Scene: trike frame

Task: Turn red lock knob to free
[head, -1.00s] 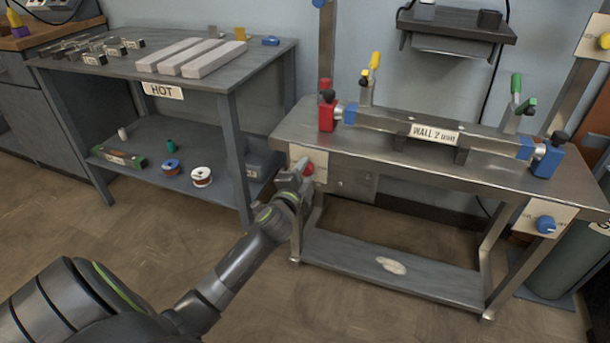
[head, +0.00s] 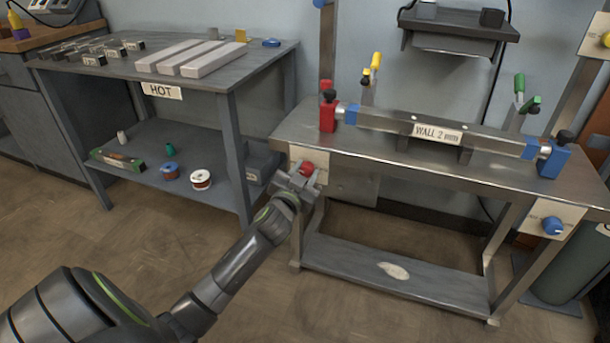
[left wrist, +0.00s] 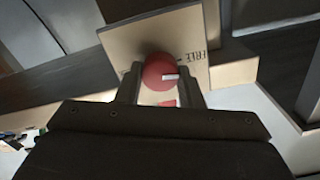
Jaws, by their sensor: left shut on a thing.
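The red lock knob (head: 306,168) sits on a pale plate (head: 321,158) at the front left corner of the metal bench. In the left wrist view the knob (left wrist: 154,70) is round with a white pointer mark directed right. Black lettering, partly readable as "FREE", is on the plate (left wrist: 120,42) to the right of the knob. My left gripper (head: 300,174) is at the knob, its two fingers on either side of it and shut on it. The fingers hide part of the plate. My right gripper is not in view.
The metal bench (head: 350,147) carries a clamped beam labelled "WALL 2" (head: 436,132). A blue knob (head: 552,225) is on its right plate. The "HOT" table (head: 215,80) stands to the left. Open floor lies in front.

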